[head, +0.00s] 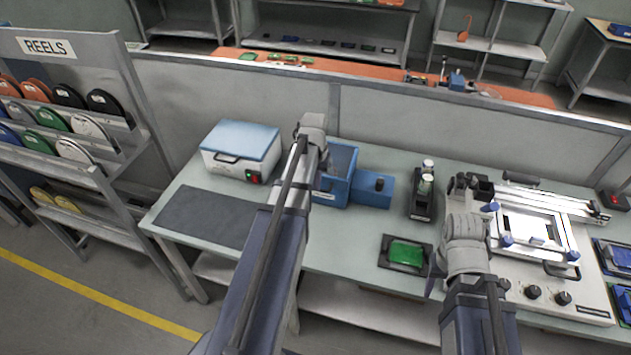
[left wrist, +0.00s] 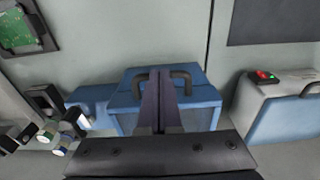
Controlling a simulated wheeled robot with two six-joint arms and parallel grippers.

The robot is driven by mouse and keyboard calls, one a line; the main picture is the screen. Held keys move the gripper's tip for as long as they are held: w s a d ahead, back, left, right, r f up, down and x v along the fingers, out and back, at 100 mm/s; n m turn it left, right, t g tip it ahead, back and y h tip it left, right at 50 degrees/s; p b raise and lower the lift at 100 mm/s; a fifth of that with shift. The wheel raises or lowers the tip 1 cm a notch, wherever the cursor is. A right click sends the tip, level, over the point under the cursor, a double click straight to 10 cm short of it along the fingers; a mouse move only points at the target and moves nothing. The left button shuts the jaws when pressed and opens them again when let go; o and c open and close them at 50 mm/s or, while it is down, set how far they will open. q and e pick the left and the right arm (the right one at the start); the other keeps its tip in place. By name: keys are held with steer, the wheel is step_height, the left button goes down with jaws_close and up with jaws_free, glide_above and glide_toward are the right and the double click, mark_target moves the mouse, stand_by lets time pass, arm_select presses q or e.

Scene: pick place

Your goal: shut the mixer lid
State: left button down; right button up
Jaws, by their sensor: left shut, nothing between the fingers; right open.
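A blue box-shaped machine (head: 373,190), apparently the mixer, stands mid-table with a lower block on its right. In the left wrist view the same blue box (left wrist: 203,113) has a dark handle (left wrist: 185,78) at its edge. My left arm covers part of it in the head view, and I cannot tell how far its lid is open. My left gripper (left wrist: 160,100) is shut and empty, its fingers over the box and in line with the handle; contact is unclear. My right gripper (head: 436,270) is open beside the green board, mostly hidden by its wrist.
A white box with a closed blue lid (head: 241,138) stands left of the blue box. A dark mat (head: 215,216) lies in front. Jars in a rack (head: 422,205), a green board (head: 406,253) and a printer frame (head: 535,235) are on the right.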

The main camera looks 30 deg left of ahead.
arm_select(q)
step_height(320, 180, up, 13)
steer(key=s+p, duration=0.2)
steer(key=p, duration=1)
steer(key=shift+d, duration=0.25)
arm_select(e)
step_height(320, 180, up, 13)
steer(key=shift+s+a, duration=0.15)
arm_select(q)
steer(key=s+d+f+m+b, duration=0.2)
steer(key=s+d+f+b, duration=0.1)
steer(key=d, duration=0.6)
steer(key=s+d+f+m+b, duration=0.2)
steer(key=s+d+f+b, duration=0.2)
steer(key=d, duration=0.6)
steer(key=s+d+f+m+g+y+b, duration=0.1)
steer(key=s+d+f+b, duration=0.3)
steer(key=d, duration=0.6)
steer(key=s+m, duration=0.1)
steer(key=s, duration=0.1)
steer(key=shift+s, duration=0.3)
arm_select(e)
step_height(320, 180, down, 11)
steer(key=shift+f, duration=0.2)
arm_select(q)
steer(key=shift+f, duration=0.1)
